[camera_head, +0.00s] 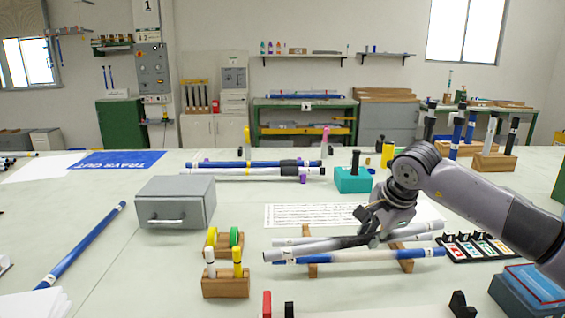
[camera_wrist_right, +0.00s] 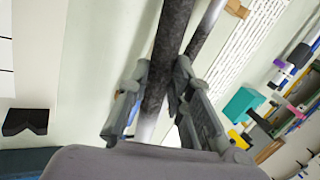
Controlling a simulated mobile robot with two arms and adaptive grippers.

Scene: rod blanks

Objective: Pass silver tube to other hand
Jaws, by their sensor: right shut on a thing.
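A silver tube (camera_head: 310,248) with a dark middle section lies across my right gripper, at the wooden rack in the head view. My right gripper (camera_head: 368,232) is shut on that dark section from above. In the right wrist view the dark section (camera_wrist_right: 167,50) passes between the two fingers (camera_wrist_right: 163,105). The tube looks slightly tilted; whether it is clear of the rack I cannot tell. A second silver tube (camera_head: 288,241) is close behind it, partly hidden by it and the gripper. My left gripper is in neither view.
A blue-ended tube (camera_head: 425,252) lies in front on the wooden rack (camera_head: 405,264). A grey drawer box (camera_head: 176,203) and wooden peg blocks (camera_head: 226,287) stand left. A teal block (camera_head: 353,181) is behind; a label tray (camera_head: 476,247) is right. The table front-left is mostly free.

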